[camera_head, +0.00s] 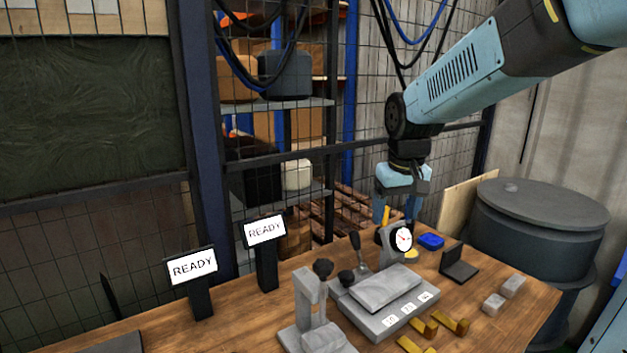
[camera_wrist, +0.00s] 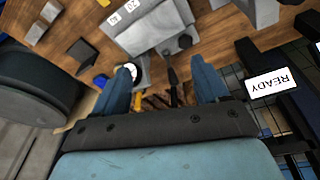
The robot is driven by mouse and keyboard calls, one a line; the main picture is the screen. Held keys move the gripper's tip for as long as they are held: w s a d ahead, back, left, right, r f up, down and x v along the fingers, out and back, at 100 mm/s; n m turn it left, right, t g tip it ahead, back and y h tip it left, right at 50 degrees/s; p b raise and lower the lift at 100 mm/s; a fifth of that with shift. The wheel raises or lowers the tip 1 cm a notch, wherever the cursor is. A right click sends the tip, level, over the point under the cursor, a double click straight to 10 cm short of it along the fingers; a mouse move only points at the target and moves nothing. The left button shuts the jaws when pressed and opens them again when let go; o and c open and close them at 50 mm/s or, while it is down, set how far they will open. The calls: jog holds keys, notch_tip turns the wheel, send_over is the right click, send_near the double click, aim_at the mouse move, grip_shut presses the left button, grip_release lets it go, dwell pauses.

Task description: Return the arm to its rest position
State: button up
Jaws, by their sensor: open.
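My arm reaches in from the upper right in the head view and bends down at the wrist. My gripper (camera_head: 382,212) hangs over the back edge of the wooden table, behind the dial gauge. In the wrist view my gripper (camera_wrist: 166,88) shows two blue fingers spread wide apart. Nothing is held between them. The dial gauge (camera_head: 403,239) with its round white face stands close in front of the fingers; the head view does not show clearly whether they touch it.
A dark drum (camera_head: 540,225) stands right of the table. Two READY signs (camera_head: 266,232) stand at the back left. A grey stand (camera_head: 306,310), brass-coloured blocks (camera_head: 450,322), a blue item (camera_head: 431,241) and a black bracket (camera_head: 458,265) are on the table. A mesh fence (camera_head: 385,110) runs behind.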

jog(key=s+d+r+m+t, duration=0.1)
jog(key=s+d, duration=0.2)
jog(key=s, duration=0.5)
jog(key=s+d+r+m+t, duration=0.1)
jog(key=s+d+r+t, duration=0.1)
jog(key=s, duration=0.7)
jog(key=shift+s+d, duration=0.3)
jog(key=shift+d, duration=0.3)
jog(key=shift+w+r, duration=0.1)
jog(key=shift+r, duration=0.05)
dwell(1.0)
